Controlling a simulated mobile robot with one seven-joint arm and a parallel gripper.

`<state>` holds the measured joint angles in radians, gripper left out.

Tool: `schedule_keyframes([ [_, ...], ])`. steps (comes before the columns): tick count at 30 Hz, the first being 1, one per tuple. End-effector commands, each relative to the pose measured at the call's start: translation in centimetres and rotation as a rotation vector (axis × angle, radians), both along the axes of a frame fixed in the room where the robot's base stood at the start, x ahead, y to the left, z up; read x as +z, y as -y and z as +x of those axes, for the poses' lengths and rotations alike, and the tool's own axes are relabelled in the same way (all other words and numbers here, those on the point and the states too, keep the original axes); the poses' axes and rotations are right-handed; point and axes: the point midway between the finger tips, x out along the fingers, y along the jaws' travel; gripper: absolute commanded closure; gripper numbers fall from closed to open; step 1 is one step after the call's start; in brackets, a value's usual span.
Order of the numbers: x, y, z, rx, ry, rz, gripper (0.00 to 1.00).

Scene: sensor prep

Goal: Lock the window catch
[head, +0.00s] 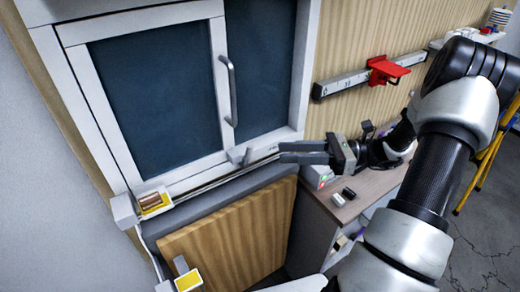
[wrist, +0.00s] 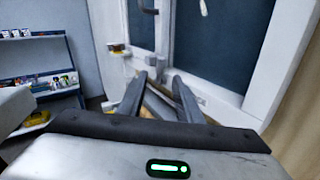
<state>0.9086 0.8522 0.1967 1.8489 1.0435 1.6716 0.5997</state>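The window (head: 150,90) has a white frame and dark panes, with a long grey upright handle (head: 230,90) on its sash. A small light-grey part that looks like the catch (head: 240,154) sits at the bottom of the frame, below the handle; whether it is locked cannot be told. My gripper (head: 281,153) is just right of it in the head view, fingers pointing left along the sill, apparently not touching it. In the wrist view my gripper (wrist: 159,76) shows two fingers spread apart with nothing clearly held.
A rail with a red clamp (head: 385,70) is on the wood wall at right. A desk (head: 350,200) with small items stands below my arm. A white box with a yellow and copper part (head: 152,203) sits at the sill's left end. Shelves (wrist: 35,65) stand farther left.

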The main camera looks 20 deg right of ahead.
Motion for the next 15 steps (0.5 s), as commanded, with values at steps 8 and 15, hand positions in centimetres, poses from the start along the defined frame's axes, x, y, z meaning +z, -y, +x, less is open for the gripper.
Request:
schedule_keyframes([
  [8, 0.2, -5.4, 1.4, 0.002, 0.001, 0.0, 0.68],
  [15, 0.0, -7.6, 2.1, -0.001, 0.001, -0.001, 0.68],
])
